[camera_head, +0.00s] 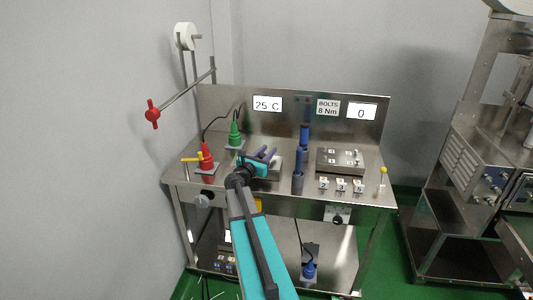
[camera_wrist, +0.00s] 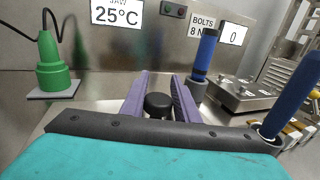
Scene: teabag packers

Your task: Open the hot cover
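My gripper (camera_head: 267,155) is over a metal block (camera_head: 273,172) near the middle of the bench. The block may be the hot cover, but my gripper hides much of it. In the wrist view my gripper's two purple fingers (camera_wrist: 160,78) stand apart. A round black knob (camera_wrist: 158,105) lies between them, with a narrow gap at each side. I cannot tell whether either finger touches it. The panel sign (camera_head: 267,104) reads 25 °C.
A green-handled tool (camera_head: 235,134) and a red one (camera_head: 206,156) stand at the left, with cables. Blue-handled tools (camera_head: 303,137) stand right of my gripper. A bolt plate (camera_head: 341,160) is further right. A red-ended bar (camera_head: 153,114) juts out at the left.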

